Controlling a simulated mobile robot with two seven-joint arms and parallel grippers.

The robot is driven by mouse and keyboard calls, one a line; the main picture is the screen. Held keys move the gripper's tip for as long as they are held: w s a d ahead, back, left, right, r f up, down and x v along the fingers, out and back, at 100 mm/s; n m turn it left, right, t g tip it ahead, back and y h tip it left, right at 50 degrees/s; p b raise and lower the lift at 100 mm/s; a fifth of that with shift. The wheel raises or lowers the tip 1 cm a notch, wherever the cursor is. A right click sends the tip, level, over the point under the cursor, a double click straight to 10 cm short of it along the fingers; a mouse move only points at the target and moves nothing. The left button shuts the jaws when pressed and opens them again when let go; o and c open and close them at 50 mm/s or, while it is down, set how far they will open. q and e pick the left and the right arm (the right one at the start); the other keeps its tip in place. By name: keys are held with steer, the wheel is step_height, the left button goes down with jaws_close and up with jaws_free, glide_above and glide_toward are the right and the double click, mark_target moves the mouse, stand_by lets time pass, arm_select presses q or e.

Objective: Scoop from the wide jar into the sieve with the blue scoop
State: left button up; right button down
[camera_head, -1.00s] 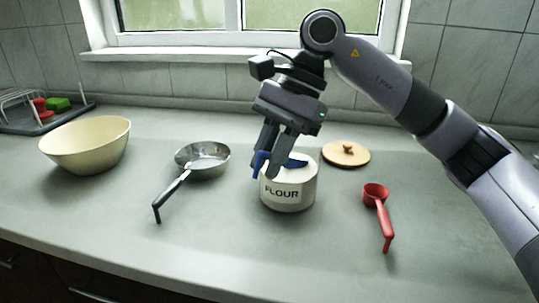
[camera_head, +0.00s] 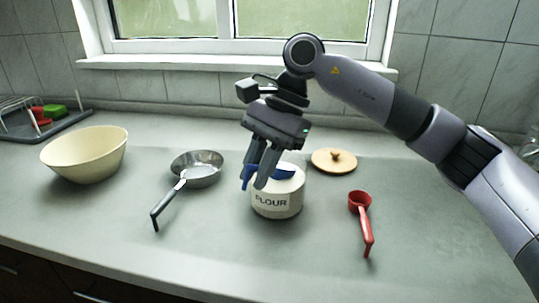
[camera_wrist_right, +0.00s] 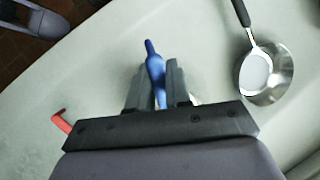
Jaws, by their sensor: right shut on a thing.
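The wide jar, a white jar marked FLOUR (camera_head: 277,203), stands on the counter in the middle of the head view. My right gripper (camera_head: 254,182) is over the jar's left side, shut on the blue scoop (camera_head: 284,174). The scoop's blue handle also shows between the fingers in the right wrist view (camera_wrist_right: 154,62). Part of the scoop is hidden by the fingers, and I cannot tell how deep its bowl sits in the jar. The metal sieve (camera_head: 197,170) with a dark handle lies left of the jar and also shows in the right wrist view (camera_wrist_right: 268,75). My left gripper is not in view.
A cream bowl (camera_head: 84,156) stands at the left. A wooden lid (camera_head: 334,160) lies behind the jar to the right, and a red scoop (camera_head: 361,215) lies right of it. A dish rack (camera_head: 32,117) is at the far left. The front counter is clear.

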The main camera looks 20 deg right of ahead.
steer(key=shift+p, duration=0.8)
steer(key=shift+s+a+r+t+h+p, duration=0.2)
steer(key=shift+r+p, duration=0.1)
steer(key=shift+r, duration=0.35)
steer(key=shift+s+a+r+t+h+p, duration=0.1)
steer(key=shift+s+a+r+p, duration=0.15)
steer(key=shift+r, duration=0.4)
steer(key=shift+s+a+r+t+h+p, duration=0.15)
steer(key=shift+r+p, duration=0.1)
steer(key=shift+r, duration=0.2)
steer(key=shift+a+r+t+h+p, duration=0.15)
steer(key=shift+r+p, duration=0.1)
steer(key=shift+r, duration=0.15)
steer(key=shift+s+a+r+h+p, duration=0.15)
steer(key=shift+r+p, duration=0.1)
steer(key=shift+r, duration=0.2)
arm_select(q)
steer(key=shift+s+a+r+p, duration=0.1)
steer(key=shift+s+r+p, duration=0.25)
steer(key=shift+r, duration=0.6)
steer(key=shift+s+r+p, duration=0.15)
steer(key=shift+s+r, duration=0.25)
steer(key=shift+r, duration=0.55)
arm_select(e)
steer(key=shift+s+a+r+n+t+h, duration=0.15)
steer(key=shift+r+t+h, duration=0.2)
steer(key=shift+r+h, duration=0.35)
steer(key=shift+w+a+r+n+t+h, duration=0.15)
steer(key=shift+r+t+h, duration=0.25)
steer(key=shift+r, duration=0.4)
